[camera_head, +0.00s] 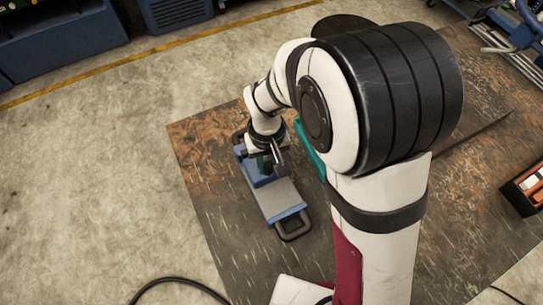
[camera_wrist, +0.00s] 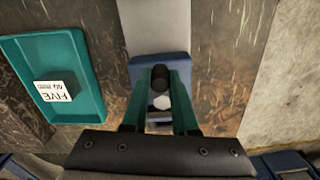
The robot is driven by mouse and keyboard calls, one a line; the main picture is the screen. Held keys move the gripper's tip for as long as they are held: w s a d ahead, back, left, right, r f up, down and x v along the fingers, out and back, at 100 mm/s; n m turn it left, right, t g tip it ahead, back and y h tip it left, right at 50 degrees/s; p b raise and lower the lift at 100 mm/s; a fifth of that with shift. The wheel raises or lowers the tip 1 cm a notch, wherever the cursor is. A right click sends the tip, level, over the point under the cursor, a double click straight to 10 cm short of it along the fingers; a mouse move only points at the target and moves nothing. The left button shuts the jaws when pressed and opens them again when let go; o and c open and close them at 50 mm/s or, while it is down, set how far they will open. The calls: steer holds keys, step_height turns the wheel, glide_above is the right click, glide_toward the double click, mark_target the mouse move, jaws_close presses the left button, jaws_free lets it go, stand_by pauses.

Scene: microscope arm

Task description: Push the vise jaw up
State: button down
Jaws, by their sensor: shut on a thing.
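A vise with a grey bed (camera_head: 280,197) and blue end parts lies on the worn brown board. Its near blue end (camera_head: 288,214) has a dark looped handle beyond it. My gripper (camera_head: 266,164) is over the blue part at the vise's far end. In the wrist view, my gripper's green fingers (camera_wrist: 160,82) are shut on a black rounded knob (camera_wrist: 160,77), with a pale hexagonal piece just below it. A blue vise part (camera_wrist: 141,66) shows behind the fingers, and the grey bed runs up from it. The fingers and palm hide much of the jaw.
A teal tray (camera_wrist: 93,108) holding a dark block with a white label (camera_wrist: 56,92) lies left of the vise in the wrist view. The brown board (camera_head: 205,180) is bare left of the vise. An orange-trimmed box (camera_head: 525,188) stands at the right edge.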

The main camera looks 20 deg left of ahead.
steer(key=c, duration=0.7)
jaws_free()
steer(key=shift+w, duration=0.1)
steer(key=shift+r, duration=0.1)
step_height(320, 180, up, 16)
steer(key=shift+f, duration=0.2)
steer(key=s+d+r+m, duration=0.1)
steer(key=s+d+m, duration=0.2)
steer(key=d, duration=0.3)
steer(key=s+d+m, duration=0.3)
steer(key=d, duration=0.4)
steer(key=s+d+f+m, duration=0.1)
steer(key=s+m, duration=0.1)
steer(key=s, duration=0.1)
steer(key=s+d+f+m+y, duration=0.1)
steer(key=s+d+m, duration=0.1)
steer(key=s+d+f+m, duration=0.1)
steer(key=s+d+m, duration=0.1)
steer(key=s, duration=0.1)
steer(key=shift+s+d+y, duration=0.15)
steer(key=shift+s+y, duration=0.2)
steer(key=shift+y, duration=0.05)
